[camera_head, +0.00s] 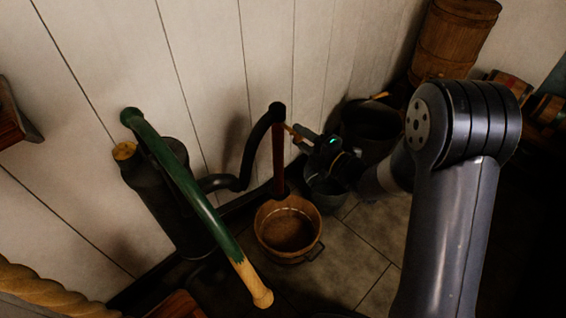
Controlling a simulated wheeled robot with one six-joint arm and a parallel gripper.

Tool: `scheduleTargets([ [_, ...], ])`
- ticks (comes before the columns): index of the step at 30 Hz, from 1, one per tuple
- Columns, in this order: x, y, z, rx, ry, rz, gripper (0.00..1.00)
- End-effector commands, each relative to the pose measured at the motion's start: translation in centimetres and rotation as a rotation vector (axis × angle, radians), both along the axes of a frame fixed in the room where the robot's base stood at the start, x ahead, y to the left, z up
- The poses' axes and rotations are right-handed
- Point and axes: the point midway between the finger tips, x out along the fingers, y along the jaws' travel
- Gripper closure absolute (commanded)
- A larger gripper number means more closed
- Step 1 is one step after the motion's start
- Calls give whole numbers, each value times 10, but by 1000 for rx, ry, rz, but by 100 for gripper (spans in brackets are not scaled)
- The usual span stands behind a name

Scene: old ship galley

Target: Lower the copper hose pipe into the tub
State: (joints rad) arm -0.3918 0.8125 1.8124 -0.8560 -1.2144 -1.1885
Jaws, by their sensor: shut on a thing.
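The copper hose pipe (279,165) hangs upright, reddish brown, below the black curved spout of the pump. My gripper (293,132) comes in from the right and is shut on the pipe near its upper part. The tub (289,255) is a round wooden vessel with a handle, standing on the floor below. The pipe's lower end shows by the tub's back rim; I cannot tell whether it is inside or above the rim. The tub's bottom looks brown and dim.
The black pump (165,195) with its long green handle (185,185) stands left, the handle slanting towards the tub. A wooden barrel (452,40) stands at the back. Tiled floor (350,255) is clear right of the tub.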

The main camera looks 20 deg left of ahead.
Motion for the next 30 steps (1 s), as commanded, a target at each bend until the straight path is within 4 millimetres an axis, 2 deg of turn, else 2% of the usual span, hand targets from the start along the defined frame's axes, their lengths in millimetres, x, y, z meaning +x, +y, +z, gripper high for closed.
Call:
scheduleTargets([
  [30,0,0,-131,-1,2,0,86],
])
